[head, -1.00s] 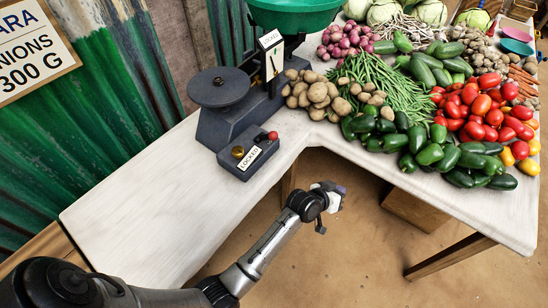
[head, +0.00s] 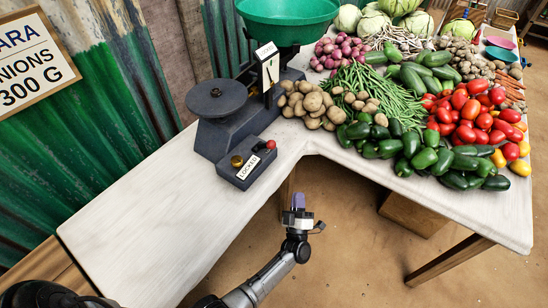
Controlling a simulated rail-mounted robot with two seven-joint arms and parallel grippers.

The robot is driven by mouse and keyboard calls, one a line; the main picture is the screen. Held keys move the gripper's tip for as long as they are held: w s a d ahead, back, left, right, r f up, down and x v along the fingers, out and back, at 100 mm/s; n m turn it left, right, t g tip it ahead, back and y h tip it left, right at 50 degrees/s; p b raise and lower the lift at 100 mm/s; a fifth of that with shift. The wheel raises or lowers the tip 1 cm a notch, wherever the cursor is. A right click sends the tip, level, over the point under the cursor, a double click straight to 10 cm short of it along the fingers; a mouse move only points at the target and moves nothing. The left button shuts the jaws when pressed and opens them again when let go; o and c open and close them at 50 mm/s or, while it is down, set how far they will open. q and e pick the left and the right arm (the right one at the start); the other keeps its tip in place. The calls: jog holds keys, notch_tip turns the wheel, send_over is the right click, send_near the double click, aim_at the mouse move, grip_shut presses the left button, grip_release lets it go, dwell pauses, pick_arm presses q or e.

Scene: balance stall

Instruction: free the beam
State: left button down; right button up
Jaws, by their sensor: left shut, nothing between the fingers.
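The balance scale stands on the white table, with a dark round plate (head: 216,97) on the left, a green pan (head: 287,18) at the back and a pointer dial (head: 270,72) between them. At its front is a dark control box (head: 246,165) with a brass knob (head: 237,161), a red-tipped lever (head: 270,145) and a label reading LOCKED (head: 249,168). My left gripper (head: 298,203) is shut and empty. It appears below the box in the picture, in front of the table's inner corner, apart from the scale. My right gripper is not in view.
Potatoes (head: 310,104), green beans (head: 375,95), peppers (head: 428,158) and tomatoes (head: 470,115) cover the right wing of the table. The left part of the white tabletop (head: 150,215) is bare. A sign (head: 30,60) hangs on the green wall.

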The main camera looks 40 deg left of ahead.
pick_arm(q)
jog(key=s+a+r+n+g+y, duration=0.1)
jog(key=s+r+n+g+y, duration=0.2)
jog(key=s+n+g+y, duration=0.2)
jog(key=n+y, duration=0.2)
jog(key=y, duration=0.1)
jog(key=shift+a, duration=0.35)
jog(key=shift+r, duration=0.1)
send_near(264, 145)
notch_tip(264, 145, up, 4)
jog(key=w, duration=0.3)
jog(key=shift+s+b+x, duration=0.2)
jog(key=shift+b+x, duration=0.1)
jog(key=shift+x, duration=0.65)
jog(key=shift+a, duration=0.1)
